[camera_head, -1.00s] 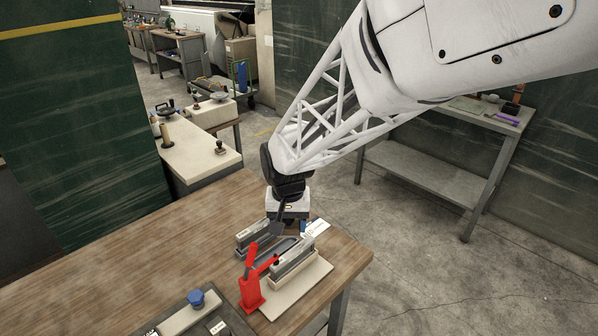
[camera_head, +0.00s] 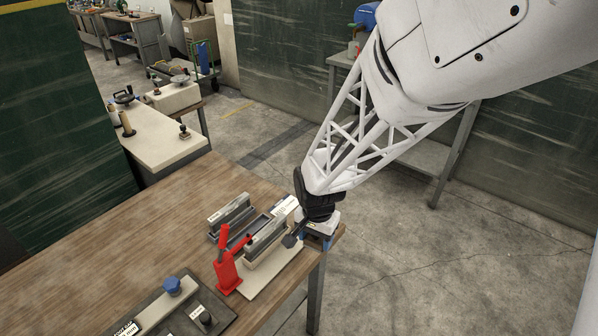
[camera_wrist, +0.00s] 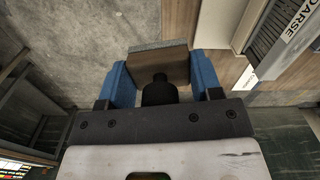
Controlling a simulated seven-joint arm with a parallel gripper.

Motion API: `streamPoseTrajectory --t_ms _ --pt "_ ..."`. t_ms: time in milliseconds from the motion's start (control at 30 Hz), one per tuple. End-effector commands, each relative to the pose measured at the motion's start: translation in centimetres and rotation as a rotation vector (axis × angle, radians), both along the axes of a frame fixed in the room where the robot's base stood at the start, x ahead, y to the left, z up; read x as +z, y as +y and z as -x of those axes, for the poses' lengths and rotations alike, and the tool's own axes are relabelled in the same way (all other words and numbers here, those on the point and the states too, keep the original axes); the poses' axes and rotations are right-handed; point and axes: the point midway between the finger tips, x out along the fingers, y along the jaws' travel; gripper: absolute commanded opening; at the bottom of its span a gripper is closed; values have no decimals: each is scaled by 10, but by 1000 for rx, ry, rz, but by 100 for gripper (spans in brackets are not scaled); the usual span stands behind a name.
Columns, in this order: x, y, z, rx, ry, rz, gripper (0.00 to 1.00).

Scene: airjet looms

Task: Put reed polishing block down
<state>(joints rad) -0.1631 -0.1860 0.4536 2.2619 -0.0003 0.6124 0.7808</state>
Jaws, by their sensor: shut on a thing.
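My gripper (camera_head: 318,243) is at the right corner of the wooden table (camera_head: 130,240), just right of the fixture. In the wrist view its two blue fingers (camera_wrist: 166,84) are shut on the reed polishing block (camera_wrist: 174,65). The block is brown with a grey strip along its far edge and a black knob between the fingers. In the head view the gripper and wrist hide the block. I cannot tell whether the block touches the tabletop.
Left of the gripper stand a red lever clamp (camera_head: 228,270) and grey slotted holders on a pale base plate (camera_head: 270,280). A holder labelled "COARSE" (camera_wrist: 290,35) shows in the wrist view. The table's left part is clear.

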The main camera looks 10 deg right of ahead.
Motion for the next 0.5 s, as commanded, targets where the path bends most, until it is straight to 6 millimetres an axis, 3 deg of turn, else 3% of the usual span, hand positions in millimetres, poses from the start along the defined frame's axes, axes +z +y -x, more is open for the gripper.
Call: streamPoseTrajectory --t_ms 200,500 --pt "-17 -25 15 -127 1 0 29" --pt "-22 -32 21 -170 0 0 29"
